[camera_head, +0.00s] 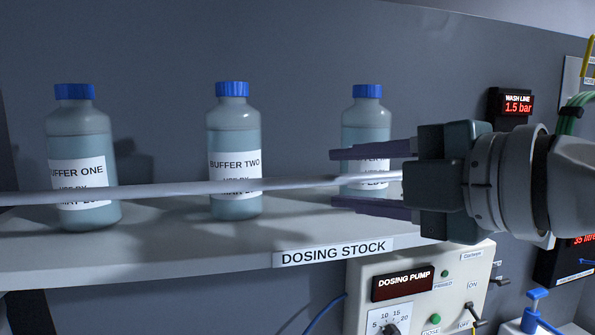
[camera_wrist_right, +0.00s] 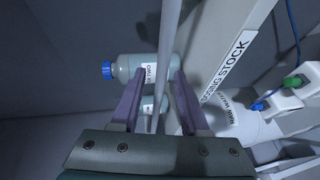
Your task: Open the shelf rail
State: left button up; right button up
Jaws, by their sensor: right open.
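The shelf rail (camera_head: 150,190) is a thin pale bar running across the front of the bottles above the shelf (camera_head: 150,250). My right gripper (camera_head: 337,178) is open at the rail's right part, with one purple finger above the bar and one below. In the right wrist view, the rail (camera_wrist_right: 168,50) passes between the open fingers of the right gripper (camera_wrist_right: 158,78); contact cannot be told. The rail's right end is hidden by the gripper. My left gripper is not in view.
Bottles BUFFER ONE (camera_head: 80,135), BUFFER TWO (camera_head: 235,135) and a third (camera_head: 367,118) stand behind the rail. The third is partly hidden by my fingers. The dosing pump (camera_head: 420,290) sits below the shelf's right part. A wash line display (camera_head: 515,105) is on the wall.

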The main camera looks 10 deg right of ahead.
grip_shut()
dwell(1.4)
